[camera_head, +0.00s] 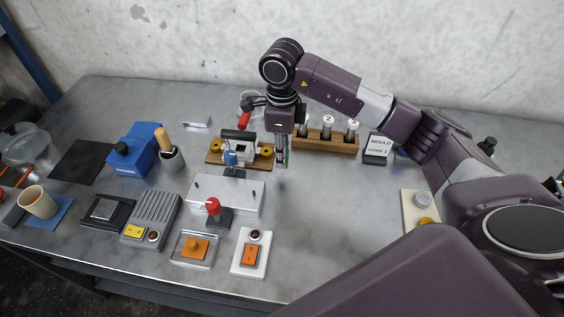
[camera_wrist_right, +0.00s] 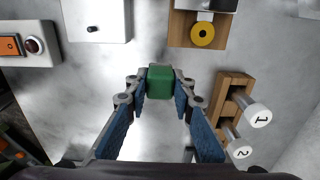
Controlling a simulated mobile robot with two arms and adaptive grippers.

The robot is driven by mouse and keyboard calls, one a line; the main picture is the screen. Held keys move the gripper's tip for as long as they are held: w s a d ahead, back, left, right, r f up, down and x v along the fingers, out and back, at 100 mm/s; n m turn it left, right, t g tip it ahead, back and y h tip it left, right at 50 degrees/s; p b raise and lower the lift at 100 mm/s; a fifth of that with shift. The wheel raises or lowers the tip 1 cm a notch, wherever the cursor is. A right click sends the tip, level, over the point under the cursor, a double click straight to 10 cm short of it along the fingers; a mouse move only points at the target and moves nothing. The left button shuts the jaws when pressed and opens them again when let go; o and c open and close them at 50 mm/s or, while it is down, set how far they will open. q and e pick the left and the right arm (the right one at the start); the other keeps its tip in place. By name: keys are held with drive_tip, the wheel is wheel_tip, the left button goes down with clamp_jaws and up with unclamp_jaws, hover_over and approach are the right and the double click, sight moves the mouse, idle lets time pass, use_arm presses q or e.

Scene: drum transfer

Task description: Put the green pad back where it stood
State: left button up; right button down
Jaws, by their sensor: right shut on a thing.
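The green pad (camera_wrist_right: 160,80) shows in the wrist view as a small green block between the fingertips of my right gripper (camera_wrist_right: 160,88). The blue-lined fingers touch it on both sides and are shut on it. In the head view my right gripper (camera_head: 281,152) points down, just right of the wooden board with yellow discs (camera_head: 215,155) and in front of the wooden rack (camera_head: 330,145). The pad cannot be made out clearly there. The wrist view shows bare grey table beyond the pad. My left gripper is not in view.
A white plate (camera_head: 245,190) lies left of the gripper, with a red-knobbed device (camera_head: 213,210) in front. The rack holds numbered tubes. The table right of centre is clear.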

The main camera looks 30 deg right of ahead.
wheel_tip(320, 180, down, 4)
drive_tip(key=shift+f+p, duration=0.25)
drive_tip(key=shift+p, duration=0.25)
drive_tip(key=shift+f, duration=0.35)
drive_tip(key=c, duration=1.7)
unclamp_jaws()
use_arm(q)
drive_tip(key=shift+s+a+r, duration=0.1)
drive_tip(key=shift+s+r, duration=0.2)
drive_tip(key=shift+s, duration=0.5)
use_arm(e)
drive_tip(key=shift+o, duration=0.2)
